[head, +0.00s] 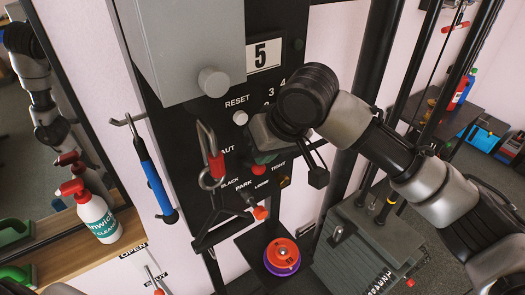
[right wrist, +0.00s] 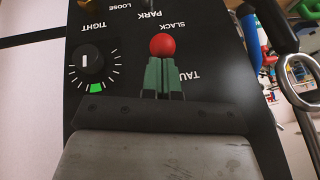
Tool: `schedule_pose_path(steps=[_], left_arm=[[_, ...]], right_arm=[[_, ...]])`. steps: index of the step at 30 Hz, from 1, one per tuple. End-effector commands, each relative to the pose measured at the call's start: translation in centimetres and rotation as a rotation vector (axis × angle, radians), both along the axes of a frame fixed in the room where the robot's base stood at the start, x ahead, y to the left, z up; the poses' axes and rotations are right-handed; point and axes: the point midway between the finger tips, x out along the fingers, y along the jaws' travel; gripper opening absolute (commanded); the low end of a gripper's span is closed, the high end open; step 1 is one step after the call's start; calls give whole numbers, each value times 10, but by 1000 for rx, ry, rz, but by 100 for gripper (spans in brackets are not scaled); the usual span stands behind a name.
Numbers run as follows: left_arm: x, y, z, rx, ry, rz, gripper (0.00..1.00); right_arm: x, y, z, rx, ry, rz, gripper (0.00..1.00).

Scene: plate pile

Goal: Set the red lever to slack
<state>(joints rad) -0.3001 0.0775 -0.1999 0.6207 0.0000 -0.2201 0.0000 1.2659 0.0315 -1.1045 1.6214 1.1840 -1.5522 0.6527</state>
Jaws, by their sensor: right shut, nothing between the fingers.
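The red lever's ball knob (right wrist: 162,45) shows in the right wrist view just beyond my right fingertips, close to the SLACK label. In the head view the knob (head: 258,166) is partly covered by my right gripper (head: 264,154), above the PARK and LOOSE labels. The lever's shaft is hidden, so I cannot tell its exact setting. My right gripper (right wrist: 163,78) is shut and empty, its green fingers together and pointing at the knob. I cannot tell whether they touch it. My left gripper is not in view.
The black panel (head: 178,150) carries a grey box (head: 190,45), a RESET button (head: 240,118) and hanging hooks. A black dial (right wrist: 92,60) sits beside the lever. A blue-handled tool (head: 157,188) hangs at left. An orange and purple stack (head: 282,255) stands below.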

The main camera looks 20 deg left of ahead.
Motion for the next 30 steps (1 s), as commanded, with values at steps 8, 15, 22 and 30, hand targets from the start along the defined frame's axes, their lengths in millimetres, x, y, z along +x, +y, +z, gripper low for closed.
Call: schedule_pose_path(steps=[8, 15, 22, 30], left_arm=[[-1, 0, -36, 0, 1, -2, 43], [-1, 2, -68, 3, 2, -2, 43], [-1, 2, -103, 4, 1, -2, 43], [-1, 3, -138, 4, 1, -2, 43]], right_arm=[[-6, -7, -27, 204, -156, 0, 0], [-11, -14, -47, 385, -296, -1, 0], [-14, -18, -68, 557, -430, -2, 0], [-14, -19, -88, 746, -578, -2, 0]])
